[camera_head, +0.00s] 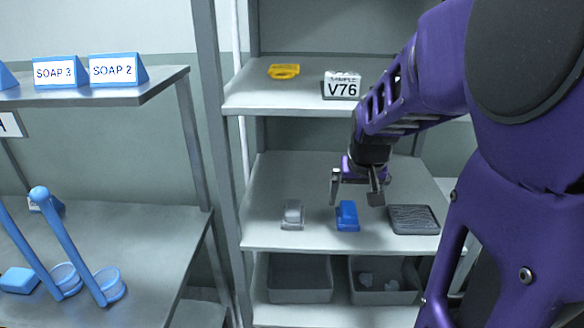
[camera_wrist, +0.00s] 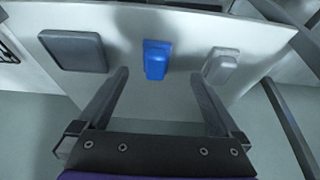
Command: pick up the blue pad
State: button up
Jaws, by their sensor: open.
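The blue pad (camera_head: 347,216) lies on the middle shelf, between a grey-white pad (camera_head: 293,215) and a dark ridged tray (camera_head: 413,219). My gripper (camera_head: 355,190) is open and empty, just above and behind the blue pad in the head view, apart from it. In the wrist view the blue pad (camera_wrist: 156,60) shows upper middle, beyond and between the two spread fingers of my gripper (camera_wrist: 160,85). The grey-white pad (camera_wrist: 220,66) is to its right and the dark tray (camera_wrist: 74,51) to its left.
The shelf above holds a yellow item (camera_head: 284,71) and a V76 sign (camera_head: 342,86). Grey bins (camera_head: 300,279) stand below. A shelf post (camera_head: 216,150) rises at left. A steel table (camera_head: 150,245) holds blue-handled tools (camera_head: 70,245). Bare shelf (camera_head: 270,236) surrounds the pads.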

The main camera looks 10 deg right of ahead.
aim_at(350, 217)
jog(key=b+x, duration=0.1)
jog(key=x, duration=0.4)
jog(key=shift+f, duration=0.25)
jog(key=shift+d+b+x, duration=0.2)
jog(key=shift+b+x, duration=0.15)
jog(key=shift+x, duration=1.05)
jog(key=shift+d+b+x, duration=0.15)
jog(key=shift+b+x, duration=0.2)
jog(key=shift+x, duration=1)
jog(key=shift+r, duration=0.1)
jog(key=c, duration=1.4)
jog(key=shift+o, duration=0.2)
jog(key=shift+r, duration=0.1)
